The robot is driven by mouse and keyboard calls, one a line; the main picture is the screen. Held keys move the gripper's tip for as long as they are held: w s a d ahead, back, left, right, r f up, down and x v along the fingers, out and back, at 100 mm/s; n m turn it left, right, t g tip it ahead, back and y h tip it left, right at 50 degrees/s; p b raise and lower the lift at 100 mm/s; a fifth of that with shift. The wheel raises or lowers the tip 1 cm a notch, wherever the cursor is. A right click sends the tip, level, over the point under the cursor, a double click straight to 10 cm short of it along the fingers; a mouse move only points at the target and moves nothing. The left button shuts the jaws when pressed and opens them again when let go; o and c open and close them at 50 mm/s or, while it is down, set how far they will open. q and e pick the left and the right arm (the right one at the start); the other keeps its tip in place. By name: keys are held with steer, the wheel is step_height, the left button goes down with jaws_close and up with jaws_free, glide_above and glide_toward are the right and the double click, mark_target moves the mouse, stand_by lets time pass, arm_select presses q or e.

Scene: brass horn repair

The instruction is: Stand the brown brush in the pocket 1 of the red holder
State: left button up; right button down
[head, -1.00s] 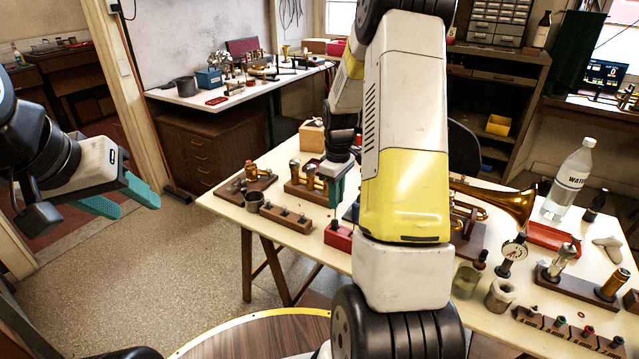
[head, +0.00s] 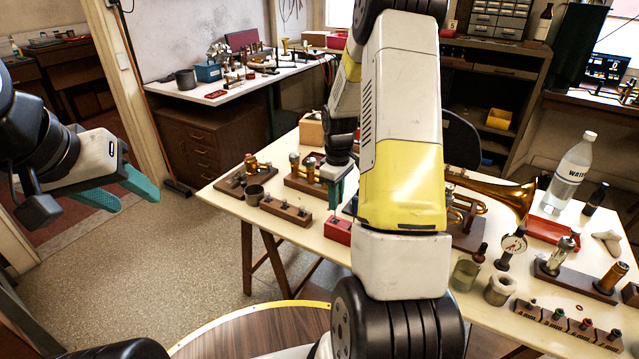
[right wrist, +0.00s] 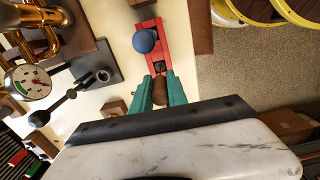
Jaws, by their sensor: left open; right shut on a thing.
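The red holder (head: 338,231) lies near the front edge of the table in the head view. It also shows in the right wrist view (right wrist: 152,30), running away from my fingers, with a round blue-topped thing (right wrist: 144,41) standing in it. My right gripper (head: 336,204) points down just above the holder. In the right wrist view its teal fingers (right wrist: 160,94) are shut on the brown brush (right wrist: 160,90), seen end-on. The brush's lower end is hidden there, so I cannot tell whether it is inside a pocket. My left gripper (head: 125,192) is open and empty, off the table at the left.
A brass horn (head: 500,195), a dial gauge (head: 513,244) and a water bottle (head: 570,172) are to the right. My right arm hides the table's middle.

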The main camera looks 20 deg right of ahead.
steer(key=c, duration=1.2)
jaws_free()
steer(key=shift+f, duration=0.1)
steer(key=shift+c, duration=0.2)
step_height(320, 180, up, 8)
steer(key=shift+f, duration=0.2)
steer(key=shift+r, duration=0.15)
